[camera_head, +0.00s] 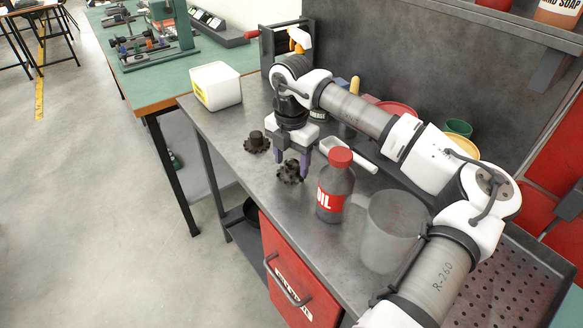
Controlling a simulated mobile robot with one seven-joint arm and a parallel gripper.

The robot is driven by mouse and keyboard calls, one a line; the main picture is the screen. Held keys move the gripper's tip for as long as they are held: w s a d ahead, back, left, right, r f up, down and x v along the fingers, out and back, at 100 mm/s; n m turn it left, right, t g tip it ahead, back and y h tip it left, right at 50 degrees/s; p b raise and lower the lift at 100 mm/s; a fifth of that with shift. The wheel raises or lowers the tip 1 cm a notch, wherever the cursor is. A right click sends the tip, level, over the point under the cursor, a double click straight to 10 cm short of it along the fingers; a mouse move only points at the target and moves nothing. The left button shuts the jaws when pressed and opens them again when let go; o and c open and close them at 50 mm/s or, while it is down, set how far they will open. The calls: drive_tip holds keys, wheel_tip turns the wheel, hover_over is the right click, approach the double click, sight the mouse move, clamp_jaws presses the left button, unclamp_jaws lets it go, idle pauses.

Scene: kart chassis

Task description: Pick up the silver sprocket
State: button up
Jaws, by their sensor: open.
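Two toothed sprockets lie on the grey metal bench top. One sprocket (291,175) is dark grey and lies flat under my gripper (292,165). The other sprocket (257,145) is dark brown-grey with a raised hub, a little to the left and behind. Neither looks clearly silver in this view. My gripper points down with its two purple fingers apart, over the nearer sprocket. The fingers partly cover that sprocket's edges. I cannot tell whether they touch it.
A dark oil bottle (336,188) with a red cap stands close right of my gripper. A translucent jug (389,232) is beside it. A white scoop (346,154) lies behind. A white tub (216,86) stands at the bench's left end. The bench's front edge is near the sprockets.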

drive_tip(key=c, duration=1.2)
drive_tip(key=shift+r, duration=0.1)
